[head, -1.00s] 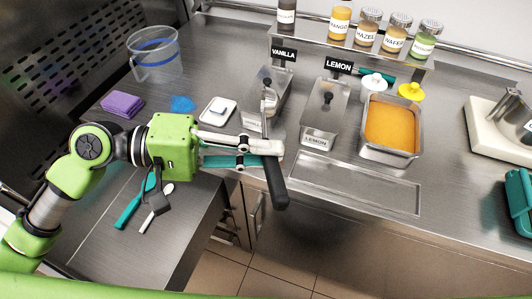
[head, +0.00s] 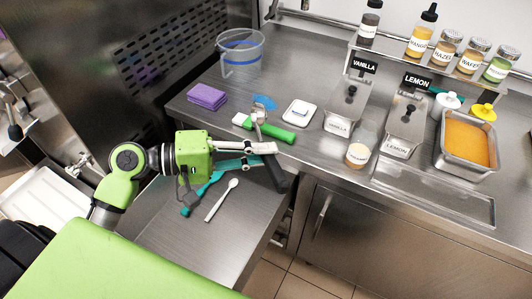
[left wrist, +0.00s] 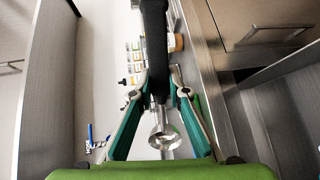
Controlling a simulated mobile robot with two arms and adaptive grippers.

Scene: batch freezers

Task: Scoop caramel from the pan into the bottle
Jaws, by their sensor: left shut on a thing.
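My left gripper (head: 272,158) is shut on a metal scoop with a black handle (head: 277,178) and a round steel bowl (head: 258,113), held above the counter's front left edge. The scoop's handle runs up the left wrist view (left wrist: 154,40), with its bowl (left wrist: 165,138) below, between the fingers. The steel pan (head: 466,172) of orange caramel (head: 466,142) stands at right on the counter, well away from the gripper. A small bottle with a pale label (head: 357,156) stands near the counter's front edge, between the vanilla and lemon tubs. My right gripper is out of view.
A vanilla tub (head: 345,110) and lemon tub (head: 403,122) stand behind the bottle. A green-handled tool (head: 272,131), white tray (head: 299,113), purple sponge (head: 207,96) and clear jug (head: 241,55) are at left. A teal spatula (head: 203,190) and white spoon (head: 222,200) lie below the gripper.

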